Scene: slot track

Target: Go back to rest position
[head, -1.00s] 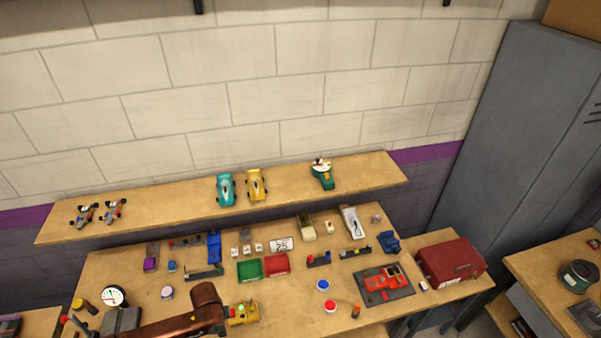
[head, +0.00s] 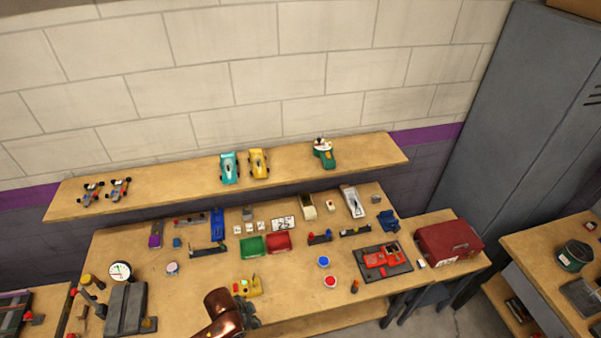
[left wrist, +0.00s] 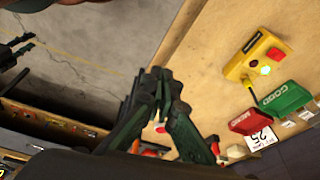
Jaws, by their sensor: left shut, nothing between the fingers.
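My left gripper (head: 248,318) is at the bottom of the head view, at the end of my copper-coloured arm, near the bench's front edge. In the left wrist view its dark fingers (left wrist: 158,78) are closed together with nothing between them. A yellow box (head: 247,286) with a lit green lamp stands on the bench just beyond the gripper, apart from it. The left wrist view shows the same yellow box (left wrist: 255,62) with its red button and glowing lamp. A dark jointed shape at that view's left edge may be my right gripper; its fingers are unclear.
The bench (head: 290,298) holds a green bin (head: 252,247), a red bin (head: 279,242), a red car on a dark plate (head: 383,260) and a red case (head: 448,243). A shelf (head: 200,185) with toy cars runs behind. Bare floor (left wrist: 75,50) shows beside the bench.

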